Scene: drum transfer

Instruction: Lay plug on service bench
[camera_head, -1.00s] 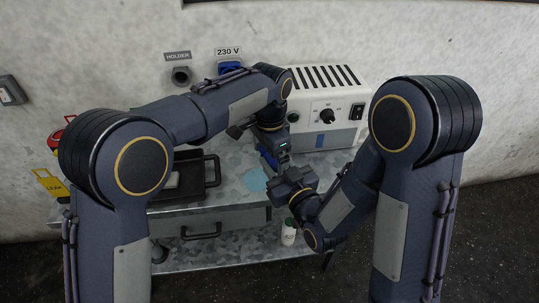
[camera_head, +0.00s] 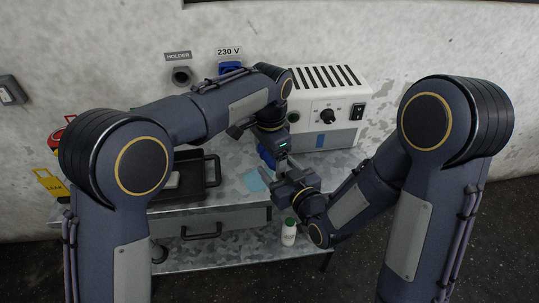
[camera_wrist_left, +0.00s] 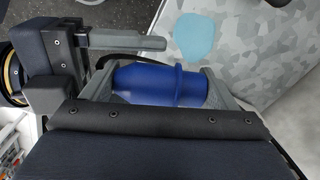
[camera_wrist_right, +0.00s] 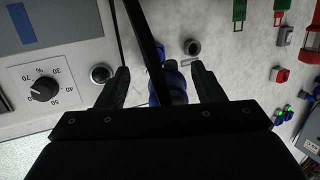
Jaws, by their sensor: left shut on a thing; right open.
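The blue plug (camera_wrist_left: 160,84) is between the fingers of my left gripper (camera_wrist_left: 158,88), which is shut on it. In the head view the plug (camera_head: 266,158) shows as a small blue patch, largely hidden by my left gripper (camera_head: 274,148). The plug is above the grey mottled service bench (camera_head: 228,178). My right gripper (camera_head: 285,172) is open just in front of the left one. In the right wrist view a blue part of the plug (camera_wrist_right: 170,78) shows beyond the open fingers of my right gripper (camera_wrist_right: 160,82). A black cable (camera_wrist_right: 146,40) also shows there.
A light blue patch (camera_head: 255,180) lies on the bench. A black tray (camera_head: 212,172) is at left and a white unit (camera_head: 328,96) at the back right. A blue 230 V socket (camera_head: 229,68) and a holder (camera_head: 181,77) are on the wall. A bottle (camera_head: 289,233) stands below.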

